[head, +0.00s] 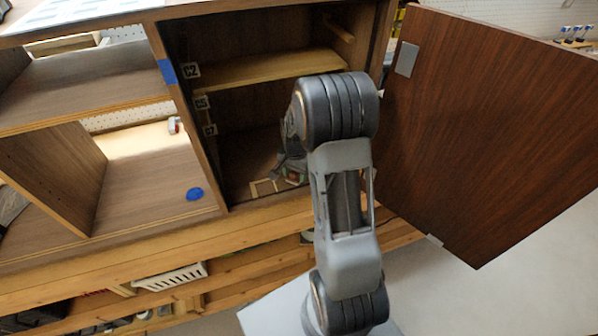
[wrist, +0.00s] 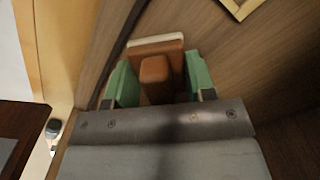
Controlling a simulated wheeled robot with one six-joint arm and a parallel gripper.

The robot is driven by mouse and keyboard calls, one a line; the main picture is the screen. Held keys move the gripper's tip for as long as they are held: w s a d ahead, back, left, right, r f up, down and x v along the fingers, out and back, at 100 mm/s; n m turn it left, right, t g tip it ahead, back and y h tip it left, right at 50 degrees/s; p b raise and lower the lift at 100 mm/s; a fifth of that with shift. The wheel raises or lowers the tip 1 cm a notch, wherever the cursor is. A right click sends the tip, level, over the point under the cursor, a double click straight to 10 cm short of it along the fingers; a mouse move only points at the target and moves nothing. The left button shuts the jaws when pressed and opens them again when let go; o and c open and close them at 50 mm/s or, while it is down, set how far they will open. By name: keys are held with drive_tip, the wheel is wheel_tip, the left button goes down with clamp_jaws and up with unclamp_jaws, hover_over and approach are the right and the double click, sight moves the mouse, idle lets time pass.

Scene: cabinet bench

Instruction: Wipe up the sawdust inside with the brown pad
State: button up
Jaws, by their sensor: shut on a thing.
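My gripper (wrist: 160,82) has green fingers, shut on the handle of the brown pad (wrist: 172,47) in the wrist view. The pad has a pale strip along its far edge. In the head view my gripper (head: 292,172) is low inside the right-hand compartment of the cabinet (head: 235,155), near the floor; the pad is mostly hidden there by my arm. A pale tan outline (head: 262,187) lies on the compartment floor, and its corner shows in the wrist view (wrist: 240,10). I cannot make out sawdust in either view. Whether the pad touches the floor is unclear.
The dark brown door (head: 490,130) stands open to the right. A shelf (head: 265,82) crosses the compartment above my gripper. A side wall (head: 190,130) bounds it on the left. Open bays with a blue disc (head: 195,194) lie farther left. A white basket (head: 170,278) sits below.

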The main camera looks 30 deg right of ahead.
drive_tip(key=shift+w+a, duration=0.2)
drive_tip(key=shift+a, duration=0.55)
drive_tip(key=shift+w+a, duration=0.15)
drive_tip(key=shift+a, duration=0.55)
drive_tip(key=shift+f, duration=0.1)
drive_tip(key=shift+d, duration=0.15)
